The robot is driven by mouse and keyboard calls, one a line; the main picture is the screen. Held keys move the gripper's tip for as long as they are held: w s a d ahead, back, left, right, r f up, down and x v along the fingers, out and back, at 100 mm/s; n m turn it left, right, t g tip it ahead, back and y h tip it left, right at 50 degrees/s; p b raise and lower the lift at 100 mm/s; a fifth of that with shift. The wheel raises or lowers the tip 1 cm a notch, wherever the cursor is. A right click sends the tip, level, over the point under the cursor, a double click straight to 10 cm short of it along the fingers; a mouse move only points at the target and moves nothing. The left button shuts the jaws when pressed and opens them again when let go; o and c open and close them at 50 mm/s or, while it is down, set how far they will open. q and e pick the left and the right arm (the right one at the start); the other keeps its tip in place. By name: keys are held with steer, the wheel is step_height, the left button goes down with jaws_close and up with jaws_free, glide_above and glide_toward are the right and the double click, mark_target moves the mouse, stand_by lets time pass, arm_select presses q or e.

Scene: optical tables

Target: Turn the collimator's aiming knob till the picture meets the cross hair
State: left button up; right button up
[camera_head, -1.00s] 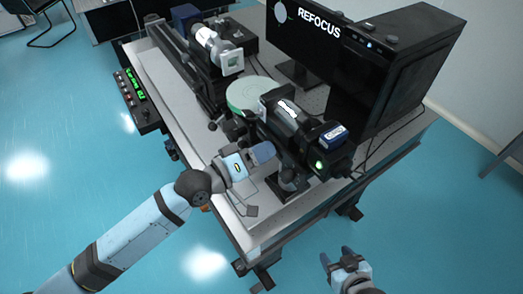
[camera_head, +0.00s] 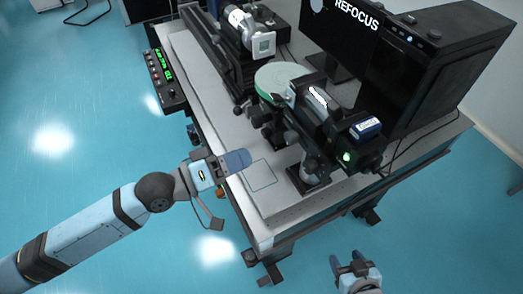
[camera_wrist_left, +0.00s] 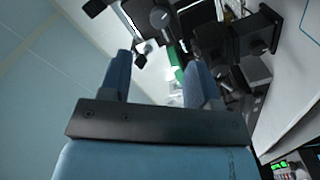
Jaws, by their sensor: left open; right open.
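A black and white tube instrument (camera_head: 320,103) with a blue-labelled box and a green light stands at the table's near right. A second tube instrument (camera_head: 243,22) stands on a rail at the back left. I cannot tell which is the collimator, and I cannot make out its aiming knob for sure. The monitor (camera_head: 343,28) reads "REFOCUS" beside a grey disc; its top is cut off and no cross hair shows. My left gripper (camera_head: 238,161) is open and empty, left of the near instrument's post (camera_head: 308,172). Its fingers show apart in the left wrist view (camera_wrist_left: 160,80). My right gripper (camera_head: 352,266) is open, off the table's front side.
A control box with a green display (camera_head: 163,75) hangs at the table's left edge. A black cabinet (camera_head: 440,80) stands behind the near instrument, with cables beside it. The table's front left corner (camera_head: 262,212) is bare.

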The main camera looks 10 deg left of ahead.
arm_select(q)
steer(key=shift+v, duration=1.2)
steer(key=s+a+f+y+p, duration=0.1)
steer(key=s+a+f+y, duration=0.1)
steer(key=f, duration=0.6)
steer(key=s+a+f+m+y+p, duration=0.1)
steer(key=s+a+f+y, duration=0.2)
steer(key=f+y, duration=0.3)
steer(key=s+a+f+m+t+y, duration=0.1)
steer(key=s+a+f+y, duration=0.2)
steer(key=f, duration=0.7)
steer(key=shift+s+a+f+y+p, duration=0.2)
steer(key=shift+s+y+p, duration=0.15)
steer(key=shift+y+p, duration=0.05)
